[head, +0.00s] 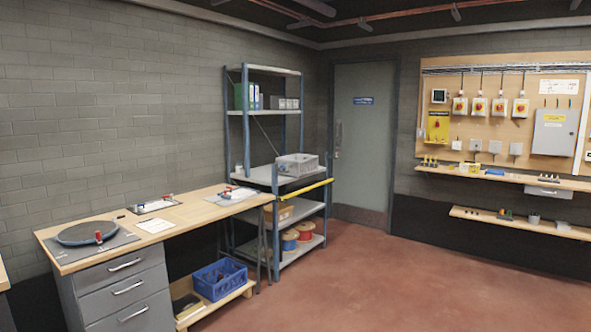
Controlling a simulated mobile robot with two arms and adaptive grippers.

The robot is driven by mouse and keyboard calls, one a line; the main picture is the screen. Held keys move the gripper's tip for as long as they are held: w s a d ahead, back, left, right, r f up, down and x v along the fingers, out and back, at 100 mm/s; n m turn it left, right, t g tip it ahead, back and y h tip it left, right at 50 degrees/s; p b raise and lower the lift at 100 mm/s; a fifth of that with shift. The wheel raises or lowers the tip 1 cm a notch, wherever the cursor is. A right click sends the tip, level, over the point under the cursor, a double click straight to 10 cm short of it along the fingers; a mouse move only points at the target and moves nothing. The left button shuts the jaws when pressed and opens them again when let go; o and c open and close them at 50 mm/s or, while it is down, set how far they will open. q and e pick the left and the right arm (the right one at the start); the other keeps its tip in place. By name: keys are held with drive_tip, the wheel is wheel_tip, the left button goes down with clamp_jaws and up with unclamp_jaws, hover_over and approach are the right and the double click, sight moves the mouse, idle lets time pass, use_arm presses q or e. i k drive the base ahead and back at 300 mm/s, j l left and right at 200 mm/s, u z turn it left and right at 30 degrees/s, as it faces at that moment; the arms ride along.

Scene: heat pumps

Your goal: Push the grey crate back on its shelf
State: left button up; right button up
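The grey crate (297,165) stands upright on the middle shelf (262,174) of the blue-framed shelving unit, beside the door. It sits towards the right end of that shelf, near its front edge, where a yellow strip (306,188) runs along. Whether the crate overhangs the edge is too small to tell. Neither of my grippers shows in the head view.
A wooden workbench (190,212) with grey drawers stands along the left wall, partly in front of the shelving. A blue crate (220,279) sits on a low shelf below it. Open red floor (375,280) lies before the shelving and the grey door (362,135).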

sight(312, 164)
drive_tip(key=i+z, duration=0.25)
drive_tip(key=i, duration=3.7)
